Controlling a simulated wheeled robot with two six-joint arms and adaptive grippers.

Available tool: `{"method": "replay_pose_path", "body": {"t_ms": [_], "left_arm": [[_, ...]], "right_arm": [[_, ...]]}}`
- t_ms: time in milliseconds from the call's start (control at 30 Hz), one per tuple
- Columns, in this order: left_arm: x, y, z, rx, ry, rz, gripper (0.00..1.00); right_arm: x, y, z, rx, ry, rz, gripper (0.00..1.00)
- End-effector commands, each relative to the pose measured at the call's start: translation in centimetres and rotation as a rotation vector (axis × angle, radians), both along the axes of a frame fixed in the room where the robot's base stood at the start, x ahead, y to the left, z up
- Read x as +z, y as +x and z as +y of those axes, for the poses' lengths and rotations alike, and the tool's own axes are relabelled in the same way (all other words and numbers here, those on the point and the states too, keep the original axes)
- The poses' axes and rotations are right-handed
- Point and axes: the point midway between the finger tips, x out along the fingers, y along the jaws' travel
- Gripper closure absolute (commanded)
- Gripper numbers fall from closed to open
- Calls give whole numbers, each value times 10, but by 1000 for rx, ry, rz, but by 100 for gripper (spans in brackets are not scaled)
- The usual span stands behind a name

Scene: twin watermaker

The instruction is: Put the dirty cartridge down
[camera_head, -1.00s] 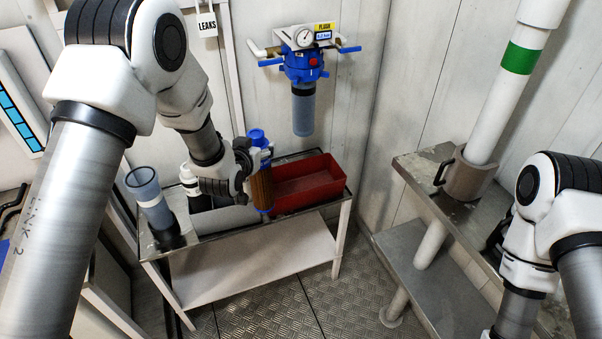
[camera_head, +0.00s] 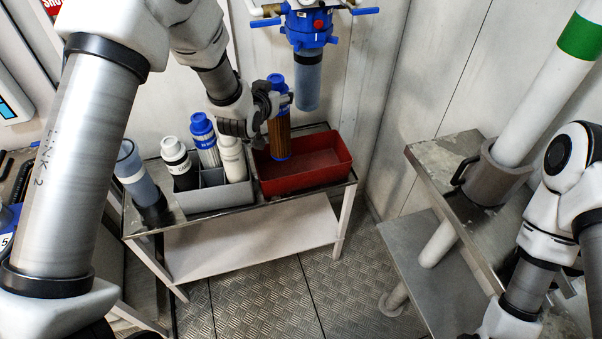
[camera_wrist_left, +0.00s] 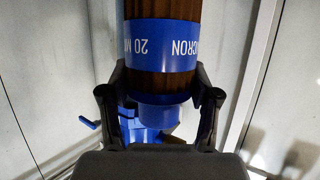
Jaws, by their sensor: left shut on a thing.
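The dirty cartridge (camera_head: 279,130) is brown and pleated with blue ends. My left gripper (camera_head: 282,103) is shut on it near its blue top, and it hangs upright at the left end of the red bin (camera_head: 325,173). Its lower end overlaps the bin in the head view; I cannot tell its height above the floor of the bin. In the left wrist view the cartridge (camera_wrist_left: 163,45) sits between both fingers (camera_wrist_left: 163,105), with a blue band reading "20 MICRON". My right arm shows at the right edge, its gripper jaws out of sight.
A grey divided holder (camera_head: 215,196) with several white- and blue-topped cartridges stands left of the red bin. A clear blue filter bowl (camera_head: 137,178) stands at the table's left end. The blue filter housing (camera_head: 308,30) hangs on the wall behind. A metal bench (camera_head: 445,160) with a pipe is at right.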

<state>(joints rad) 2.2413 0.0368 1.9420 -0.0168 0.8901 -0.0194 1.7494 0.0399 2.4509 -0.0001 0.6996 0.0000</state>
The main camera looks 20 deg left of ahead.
Motion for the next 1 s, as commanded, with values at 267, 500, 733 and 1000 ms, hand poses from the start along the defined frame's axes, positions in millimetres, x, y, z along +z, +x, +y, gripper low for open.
{"method": "replay_pose_path", "body": {"t_ms": [267, 500, 733, 1000], "left_arm": [[-52, 0, 0, 0, 1, 2, 100], [-93, 1, 0, -1, 1, 2, 100], [-101, 1, 0, 0, 1, -1, 100], [-105, 1, 0, 0, 1, 1, 13]], "right_arm": [[5, 1, 0, 0, 0, -2, 60], [10, 1, 0, 0, 0, -2, 60], [9, 1, 0, 0, 0, -2, 60], [6, 1, 0, 0, 0, -2, 60]]}}
